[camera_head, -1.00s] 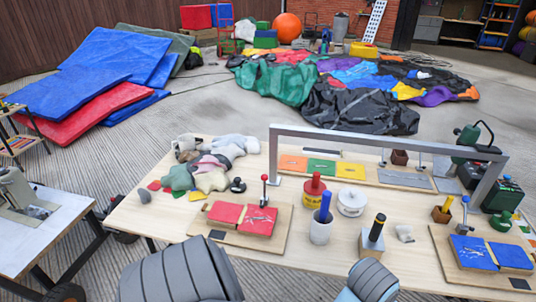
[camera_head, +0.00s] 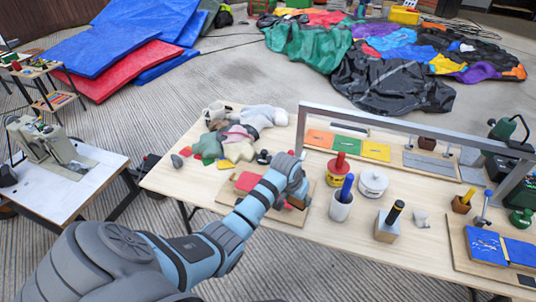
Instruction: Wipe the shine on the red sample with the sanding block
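The red sample (camera_head: 248,182) lies on a wooden board (camera_head: 226,198) on the table's left part, its right portion largely hidden by my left arm. My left gripper (camera_head: 293,190) is over the right side of that board; its fingers are hidden behind the wrist, so I cannot tell whether it is open or holds anything. A block with an upright black, yellow-tipped handle (camera_head: 387,228) stands apart to the right; I cannot tell for sure whether it is the sanding block. The shine is not visible. My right gripper is out of view.
A red-lidded yellow can (camera_head: 338,170), a white cup with a blue handle (camera_head: 341,205) and a white pot (camera_head: 373,184) stand right of my gripper. A grey metal frame (camera_head: 420,135) spans the table behind them. Blue samples (camera_head: 487,246) lie at right. Crumpled cloths (camera_head: 236,140) lie at back left.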

